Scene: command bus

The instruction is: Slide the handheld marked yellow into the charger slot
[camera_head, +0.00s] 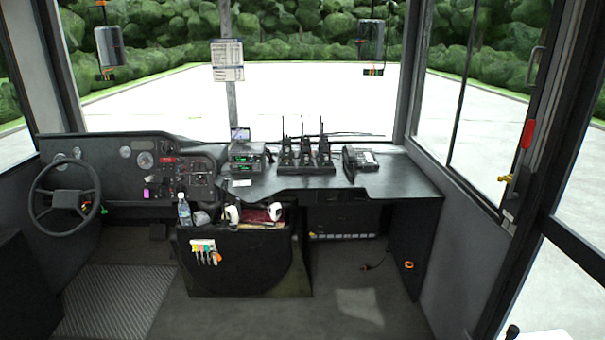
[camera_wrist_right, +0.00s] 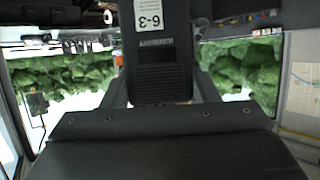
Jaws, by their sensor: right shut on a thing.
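A black handheld radio (camera_wrist_right: 160,82) with a white label showing a 6 and a 3 fills the upper middle of the right wrist view. My right gripper (camera_wrist_right: 161,72) is shut on it, one finger along each side. No yellow mark shows on its visible face, and its lower end is hidden behind the gripper body. In the head view, the charger (camera_head: 306,168) stands on the dashboard right of centre, with black handhelds and upright antennas in it. Whether a slot is empty is too small to tell. My left gripper is not in view.
A desk phone (camera_head: 360,160) stands right of the charger, and a radio unit with a small screen (camera_head: 246,157) stands left. A bin (camera_head: 243,260) with a bottle (camera_head: 184,210) is below. The dashboard's right end (camera_head: 405,180) is clear.

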